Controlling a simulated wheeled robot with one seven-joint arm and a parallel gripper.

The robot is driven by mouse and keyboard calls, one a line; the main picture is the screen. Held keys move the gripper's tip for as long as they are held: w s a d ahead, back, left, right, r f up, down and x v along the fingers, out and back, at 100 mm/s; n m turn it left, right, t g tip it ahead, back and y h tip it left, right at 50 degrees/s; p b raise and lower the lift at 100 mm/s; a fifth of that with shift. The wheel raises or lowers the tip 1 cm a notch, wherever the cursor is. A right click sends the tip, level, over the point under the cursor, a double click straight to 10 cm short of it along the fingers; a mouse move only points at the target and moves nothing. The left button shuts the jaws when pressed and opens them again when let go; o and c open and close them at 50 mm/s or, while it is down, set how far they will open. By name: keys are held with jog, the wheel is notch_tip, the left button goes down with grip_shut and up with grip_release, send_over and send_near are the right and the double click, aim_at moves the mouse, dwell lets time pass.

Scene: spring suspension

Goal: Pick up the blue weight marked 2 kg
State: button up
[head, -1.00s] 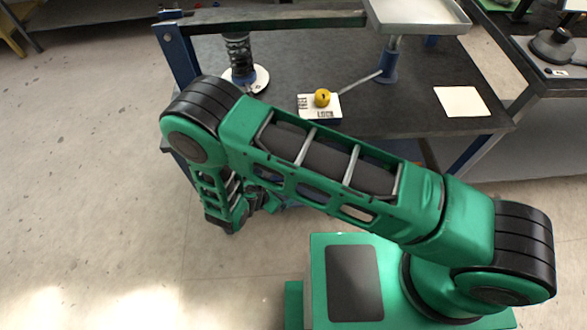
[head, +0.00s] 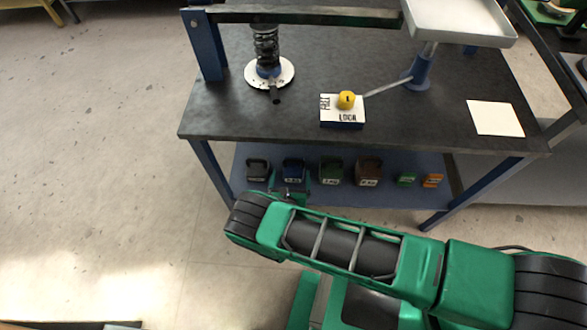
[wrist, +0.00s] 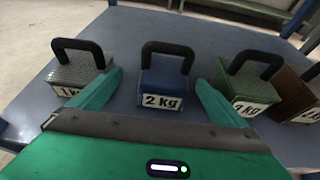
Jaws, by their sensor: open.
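The blue weight (wrist: 164,80) marked 2 kg stands upright on the blue-grey lower shelf, its black handle on top. It also shows in the head view (head: 292,170), partly covered at its base by my arm. In the wrist view my gripper (wrist: 150,90) is open, with one green finger left of the blue weight and the other right of it. The weight stands in the gap between the fingers, slightly beyond them. I cannot tell whether either finger touches it. In the head view the fingers are mostly hidden behind my arm.
A grey 1 kg weight (wrist: 78,72) stands close on the left and a green weight (wrist: 248,85) close on the right. A brown weight (head: 369,171) and small green and orange weights stand further right. The dark table top (head: 400,125) is above the shelf, with blue legs.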

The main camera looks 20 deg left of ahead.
aim_at(293, 169)
jog(key=x, duration=0.3)
jog(key=d+x, duration=0.1)
jog(key=x, duration=0.1)
jog(key=shift+w+f, duration=0.1)
jog(key=shift+w, duration=0.1)
jog(key=shift+w+a+f, duration=0.2)
jog(key=shift+w, duration=0.25)
jog(key=shift+c, duration=0.7)
jog(key=c, duration=2)
jog(key=shift+w+a+r, duration=0.1)
jog(key=shift+a+r, duration=0.05)
jog(key=shift+r, duration=0.05)
